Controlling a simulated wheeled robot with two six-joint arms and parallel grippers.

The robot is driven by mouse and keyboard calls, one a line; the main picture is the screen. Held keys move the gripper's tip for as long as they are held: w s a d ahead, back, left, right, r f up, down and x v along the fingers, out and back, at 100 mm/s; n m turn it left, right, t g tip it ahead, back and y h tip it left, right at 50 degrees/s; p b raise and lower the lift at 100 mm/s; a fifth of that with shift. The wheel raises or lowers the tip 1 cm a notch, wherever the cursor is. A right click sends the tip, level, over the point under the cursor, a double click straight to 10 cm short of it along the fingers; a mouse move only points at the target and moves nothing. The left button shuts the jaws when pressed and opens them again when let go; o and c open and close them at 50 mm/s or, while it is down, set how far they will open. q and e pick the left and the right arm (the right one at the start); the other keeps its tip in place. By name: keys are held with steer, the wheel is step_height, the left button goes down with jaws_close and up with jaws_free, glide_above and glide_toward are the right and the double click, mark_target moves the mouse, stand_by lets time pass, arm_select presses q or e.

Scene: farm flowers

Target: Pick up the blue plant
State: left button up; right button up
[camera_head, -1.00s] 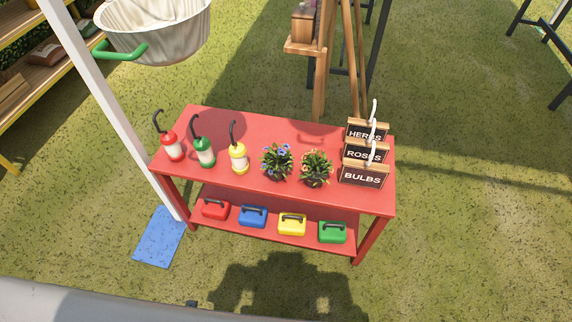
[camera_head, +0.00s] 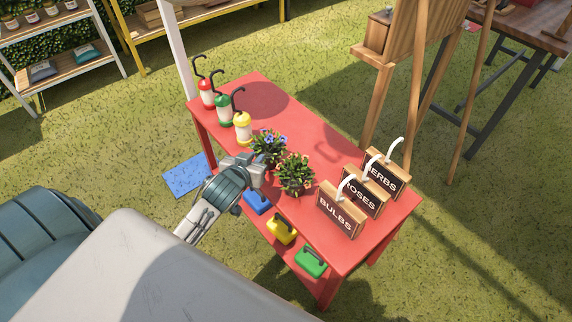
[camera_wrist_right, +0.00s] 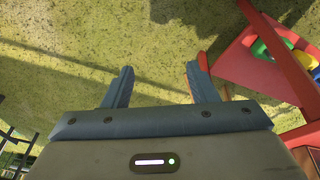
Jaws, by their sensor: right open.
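My left gripper (camera_head: 257,168) is at the near edge of the table, right beside the blue plant's lower front. I cannot tell whether its fingers touch or hold the pot. My right gripper (camera_wrist_right: 160,80) is open and empty over grass in the right wrist view, away from the plants.
Wooden signs (camera_head: 341,210) with white hooks stand at the right end. Coloured boxes (camera_head: 282,229) sit on the lower shelf. An easel (camera_head: 410,80) stands behind the table.

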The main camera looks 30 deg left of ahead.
mark_target(268, 152)
arm_select(q)
steer(key=x, duration=0.6)
steer(key=shift+w+d, duration=0.1)
steer(key=shift+w, duration=0.1)
steer(key=x, duration=0.3)
steer(key=shift+w+f+b, duration=0.3)
steer(key=shift+b, duration=0.05)
steer(key=shift+w+f, duration=0.15)
steer(key=shift+w, duration=0.1)
arm_select(e)
steer(key=v, duration=0.3)
steer(key=shift+w+r, duration=0.2)
steer(key=shift+r, duration=0.1)
arm_select(q)
steer(key=shift+c, duration=0.5)
arm_select(e)
steer(key=shift+s, duration=0.1)
arm_select(q)
jaws_close()
arm_select(e)
steer(key=shift+s+f, duration=0.15)
steer(key=shift+f, duration=0.15)
